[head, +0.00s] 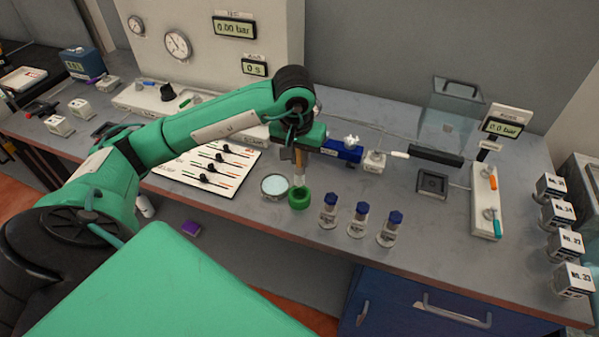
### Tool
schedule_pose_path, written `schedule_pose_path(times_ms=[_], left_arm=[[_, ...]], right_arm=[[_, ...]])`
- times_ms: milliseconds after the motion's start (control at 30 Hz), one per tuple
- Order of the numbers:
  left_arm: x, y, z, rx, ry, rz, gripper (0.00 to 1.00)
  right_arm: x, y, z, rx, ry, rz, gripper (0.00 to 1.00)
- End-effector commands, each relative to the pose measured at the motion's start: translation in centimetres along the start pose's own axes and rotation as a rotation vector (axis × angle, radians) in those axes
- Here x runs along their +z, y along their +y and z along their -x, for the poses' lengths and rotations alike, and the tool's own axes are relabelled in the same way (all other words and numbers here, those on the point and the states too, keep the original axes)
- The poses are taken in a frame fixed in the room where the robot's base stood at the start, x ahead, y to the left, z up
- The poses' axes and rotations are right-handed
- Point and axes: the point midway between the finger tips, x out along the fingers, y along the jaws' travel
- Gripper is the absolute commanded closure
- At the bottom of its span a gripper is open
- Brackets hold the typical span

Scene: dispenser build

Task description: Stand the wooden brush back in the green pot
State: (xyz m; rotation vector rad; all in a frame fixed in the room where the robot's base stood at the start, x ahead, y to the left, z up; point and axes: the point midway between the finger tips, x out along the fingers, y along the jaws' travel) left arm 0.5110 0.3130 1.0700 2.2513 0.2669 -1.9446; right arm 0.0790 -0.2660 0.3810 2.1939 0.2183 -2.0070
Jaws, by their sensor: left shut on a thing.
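The green pot (299,198) stands on the grey bench near its front edge. My left gripper (299,148) is directly above the pot, pointing down, and is shut on the wooden brush (299,161). The brush hangs roughly upright, with its wooden handle at the top and its pale lower end just over or inside the pot's mouth. I cannot tell whether it touches the pot. The top of the brush is hidden by the gripper. My right gripper is not in view.
A round glass dish (275,186) lies just left of the pot. Several blue-capped vials (360,218) stand to its right. A slider panel (208,166) lies at left. A blue block (343,151) is behind. Bare bench (440,235) lies at the right front.

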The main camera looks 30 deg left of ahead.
Motion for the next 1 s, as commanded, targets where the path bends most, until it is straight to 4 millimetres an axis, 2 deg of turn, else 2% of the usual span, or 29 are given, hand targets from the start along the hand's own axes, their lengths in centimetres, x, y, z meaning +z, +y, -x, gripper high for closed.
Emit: schedule_pose_path(times_ms=[100,367,633,1000], left_arm=[[0.4,0.0,-1.8,0.0,-0.005,-0.001,1.0],[0.6,0.0,-3.5,-0.001,-0.001,0.0,1.0],[1.1,0.0,-6.6,0.0,-0.004,0.0,1.0],[1.1,0.0,-7.3,0.0,0.0,-0.001,1.0]], right_arm=[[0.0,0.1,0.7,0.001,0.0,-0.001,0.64],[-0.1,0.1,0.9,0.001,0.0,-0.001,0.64],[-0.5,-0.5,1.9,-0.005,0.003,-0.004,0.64],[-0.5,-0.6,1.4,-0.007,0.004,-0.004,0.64]])
